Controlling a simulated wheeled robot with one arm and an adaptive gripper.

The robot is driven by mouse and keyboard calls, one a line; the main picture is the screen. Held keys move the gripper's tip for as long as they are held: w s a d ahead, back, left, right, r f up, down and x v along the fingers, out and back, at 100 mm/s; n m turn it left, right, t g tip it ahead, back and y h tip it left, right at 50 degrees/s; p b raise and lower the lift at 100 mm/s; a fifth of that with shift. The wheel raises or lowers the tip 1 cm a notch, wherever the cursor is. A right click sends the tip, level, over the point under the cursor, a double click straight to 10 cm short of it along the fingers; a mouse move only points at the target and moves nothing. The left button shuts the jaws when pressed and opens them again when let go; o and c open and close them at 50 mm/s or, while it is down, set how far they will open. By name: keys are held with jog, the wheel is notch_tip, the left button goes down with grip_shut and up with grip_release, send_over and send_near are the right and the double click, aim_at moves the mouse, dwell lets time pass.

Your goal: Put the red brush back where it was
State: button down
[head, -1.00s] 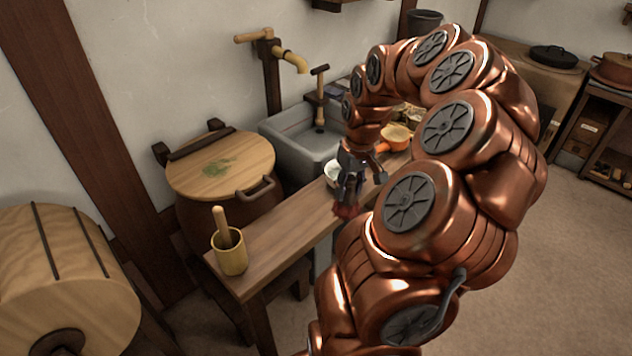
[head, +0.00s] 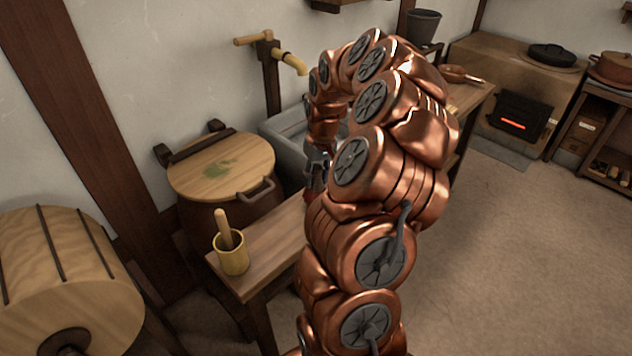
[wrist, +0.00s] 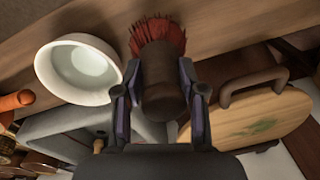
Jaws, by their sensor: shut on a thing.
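The red brush (wrist: 160,62) is in my gripper (wrist: 160,95) in the wrist view. Its red bristles point toward the top of the picture, over the wooden bench (wrist: 225,35), and its dark brown handle is between the two fingers. I cannot tell whether the bristles touch the bench. A white bowl (wrist: 82,68) is just left of the brush.
A yellow cup (head: 232,257) with a wooden pestle stands on the bench's near end. A lidded barrel (head: 222,167) and a grey sink (head: 285,128) are behind the bench. A stove (head: 520,108) glows at the far right. The floor at right is clear.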

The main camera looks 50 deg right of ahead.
jog(key=shift+f, duration=1.2)
jog(key=c, duration=0.7)
grip_release()
jog(key=shift+f, duration=0.1)
